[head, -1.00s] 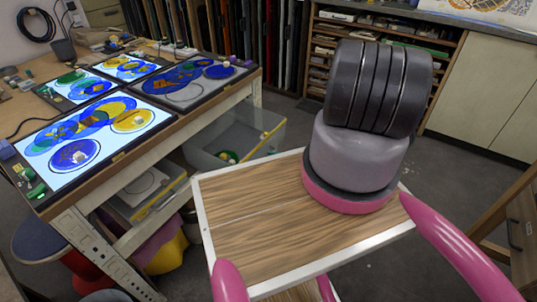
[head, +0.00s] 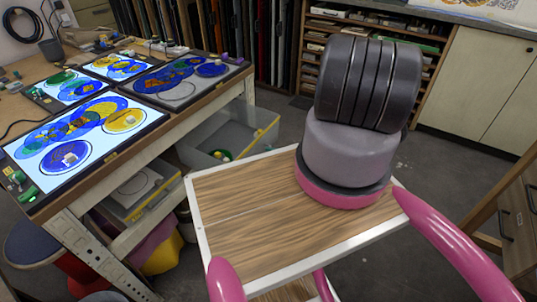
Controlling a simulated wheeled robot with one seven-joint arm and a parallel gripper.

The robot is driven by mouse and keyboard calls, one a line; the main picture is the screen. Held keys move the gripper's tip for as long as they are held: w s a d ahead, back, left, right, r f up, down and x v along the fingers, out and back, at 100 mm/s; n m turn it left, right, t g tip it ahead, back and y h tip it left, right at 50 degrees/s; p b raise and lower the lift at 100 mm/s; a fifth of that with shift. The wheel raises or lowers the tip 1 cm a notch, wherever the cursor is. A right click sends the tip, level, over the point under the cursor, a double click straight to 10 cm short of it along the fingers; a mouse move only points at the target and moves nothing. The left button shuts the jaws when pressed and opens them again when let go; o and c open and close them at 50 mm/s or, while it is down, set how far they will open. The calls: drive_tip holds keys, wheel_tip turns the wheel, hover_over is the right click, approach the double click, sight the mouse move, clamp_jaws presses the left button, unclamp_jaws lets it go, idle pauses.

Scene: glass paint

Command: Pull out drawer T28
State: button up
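No label T28 can be read in the head view. A wooden cabinet (head: 508,248) stands at the right edge, cut off by the frame. Its front has dark handles (head: 505,224), and the fronts look closed. Which of these, if any, is T28 cannot be told. My gripper is not in view. A grey and black segment of my arm stands right of centre.
A workbench (head: 205,112) with lit panels of coloured glass stands at the left. Shelves and a pale cupboard (head: 465,85) line the back. Grey floor (head: 425,165) is open between my body and the cupboard.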

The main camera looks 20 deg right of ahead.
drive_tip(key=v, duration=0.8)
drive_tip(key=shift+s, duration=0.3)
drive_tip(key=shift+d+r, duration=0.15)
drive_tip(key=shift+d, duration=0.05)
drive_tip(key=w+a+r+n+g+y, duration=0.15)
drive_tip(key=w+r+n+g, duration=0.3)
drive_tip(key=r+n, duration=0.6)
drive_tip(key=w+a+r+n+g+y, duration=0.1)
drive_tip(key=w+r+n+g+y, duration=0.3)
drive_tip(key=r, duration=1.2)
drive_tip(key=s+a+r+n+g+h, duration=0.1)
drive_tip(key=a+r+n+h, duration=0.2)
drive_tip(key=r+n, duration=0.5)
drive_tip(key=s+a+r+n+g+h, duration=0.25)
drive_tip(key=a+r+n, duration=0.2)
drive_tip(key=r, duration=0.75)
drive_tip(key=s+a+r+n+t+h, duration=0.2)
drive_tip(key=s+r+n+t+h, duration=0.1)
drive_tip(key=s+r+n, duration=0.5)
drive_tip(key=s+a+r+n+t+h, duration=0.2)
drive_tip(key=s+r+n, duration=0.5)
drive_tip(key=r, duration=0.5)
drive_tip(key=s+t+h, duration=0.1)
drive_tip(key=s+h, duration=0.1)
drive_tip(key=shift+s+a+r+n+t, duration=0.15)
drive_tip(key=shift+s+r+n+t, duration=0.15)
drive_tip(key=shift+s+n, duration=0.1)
